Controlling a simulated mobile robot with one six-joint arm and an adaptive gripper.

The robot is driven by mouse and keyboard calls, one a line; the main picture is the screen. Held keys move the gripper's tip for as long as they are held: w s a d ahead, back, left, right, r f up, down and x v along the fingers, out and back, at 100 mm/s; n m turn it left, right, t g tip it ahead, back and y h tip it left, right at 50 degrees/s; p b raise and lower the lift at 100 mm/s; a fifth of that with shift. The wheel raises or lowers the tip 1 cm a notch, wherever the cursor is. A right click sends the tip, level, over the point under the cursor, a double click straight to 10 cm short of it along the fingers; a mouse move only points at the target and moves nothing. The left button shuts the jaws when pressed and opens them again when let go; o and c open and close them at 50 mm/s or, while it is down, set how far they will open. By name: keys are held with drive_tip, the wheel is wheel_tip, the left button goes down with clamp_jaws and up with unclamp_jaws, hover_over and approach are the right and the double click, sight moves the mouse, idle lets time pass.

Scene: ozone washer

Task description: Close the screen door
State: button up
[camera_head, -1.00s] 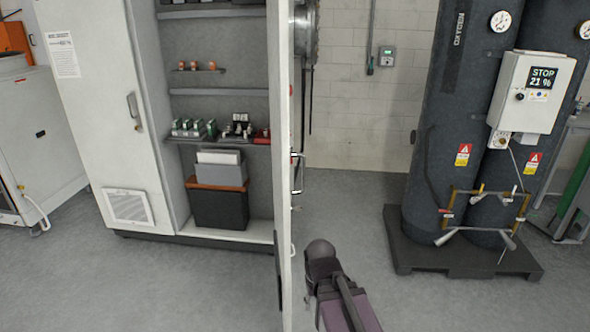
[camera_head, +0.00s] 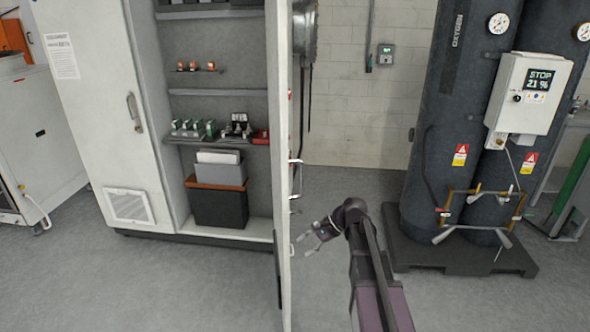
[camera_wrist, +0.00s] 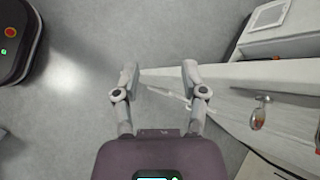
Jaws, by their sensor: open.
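The open door (camera_head: 282,130) of the light-grey cabinet stands almost edge-on to the head camera, swung out toward it. Silver handles (camera_head: 295,180) sit on its right-hand face. My gripper (camera_head: 308,239) is just right of the door in the head view, low, with fingers spread and pointing toward it. In the wrist view my gripper (camera_wrist: 160,74) is open and empty. A long pale panel (camera_wrist: 235,76), apparently the door, reaches in from the right to between the fingertips. I cannot tell whether a finger touches it.
The cabinet's other door (camera_head: 90,110) is closed, and the open side shows shelves with small parts and a dark box (camera_head: 220,207). Dark oxygen tanks (camera_head: 430,160) stand on a dark base (camera_head: 460,258) to the right. Floor between is clear.

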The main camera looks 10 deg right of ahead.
drive_tip(key=w+d+r+m+t+y+p, duration=0.3)
drive_tip(key=w+d+r+m+y, duration=0.5)
drive_tip(key=r, duration=0.8)
drive_tip(key=w+d+m, duration=0.1)
drive_tip(key=w+d, duration=0.2)
drive_tip(key=d, duration=0.2)
drive_tip(key=shift+r+m+t, duration=0.2)
drive_tip(key=shift+m+t, duration=0.2)
drive_tip(key=shift+w+a, duration=0.1)
drive_tip(key=shift+a, duration=0.1)
drive_tip(key=x, duration=1.3)
drive_tip(key=shift+w+a, duration=0.1)
drive_tip(key=shift+a, duration=0.15)
clamp_jaws()
drive_tip(key=shift+f, duration=0.15)
